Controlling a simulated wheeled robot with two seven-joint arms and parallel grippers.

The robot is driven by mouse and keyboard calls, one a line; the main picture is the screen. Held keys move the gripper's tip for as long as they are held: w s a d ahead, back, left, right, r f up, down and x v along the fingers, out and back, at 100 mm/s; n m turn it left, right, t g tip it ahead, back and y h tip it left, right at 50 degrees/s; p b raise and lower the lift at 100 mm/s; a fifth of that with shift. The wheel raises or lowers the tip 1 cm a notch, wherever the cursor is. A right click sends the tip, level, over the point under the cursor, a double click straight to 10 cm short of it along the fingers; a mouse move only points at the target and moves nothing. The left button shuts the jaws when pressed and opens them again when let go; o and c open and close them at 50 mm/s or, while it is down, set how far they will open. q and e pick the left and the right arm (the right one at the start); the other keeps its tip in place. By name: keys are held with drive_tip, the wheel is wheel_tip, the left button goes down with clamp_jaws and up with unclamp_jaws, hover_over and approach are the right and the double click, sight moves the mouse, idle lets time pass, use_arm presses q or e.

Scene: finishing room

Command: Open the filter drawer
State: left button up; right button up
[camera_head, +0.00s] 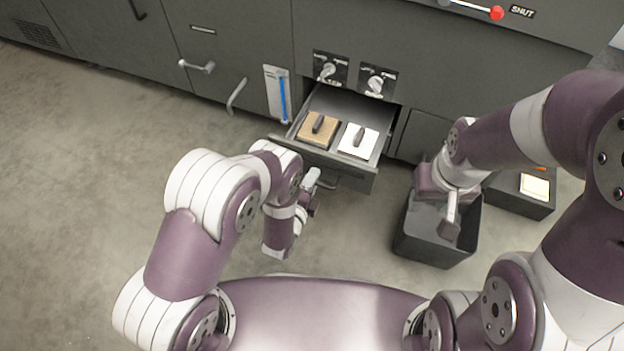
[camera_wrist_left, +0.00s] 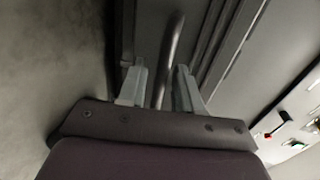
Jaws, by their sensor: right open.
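The filter drawer (camera_head: 345,168) is pulled out from the grey cabinet. Inside it lie a tan filter (camera_head: 312,136) and a white filter (camera_head: 352,148), each with a dark grip on top. My left gripper (camera_head: 312,182) is at the drawer's front, by its bar handle (camera_head: 331,186). In the left wrist view the bar handle (camera_wrist_left: 172,50) runs between the two fingers of my left gripper (camera_wrist_left: 160,85), with a visible gap beside it, so the jaws look open around it. My right gripper (camera_head: 450,222) is open and points down over the dark bin.
The dark open bin (camera_head: 415,240) stands on the floor right of the drawer. A low dark box (camera_head: 510,200) with a pale pad is further right. Two knobs (camera_head: 327,71) (camera_head: 375,85) sit above the drawer, with a blue-striped gauge (camera_head: 282,97) to their left. Floor at left is clear.

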use_arm(q)
drive_tip(key=p+v, duration=0.4)
drive_tip(key=v, duration=0.8)
drive_tip(key=shift+s+p, duration=0.2)
drive_tip(key=shift+p, duration=0.2)
drive_tip(key=shift+w, duration=0.1)
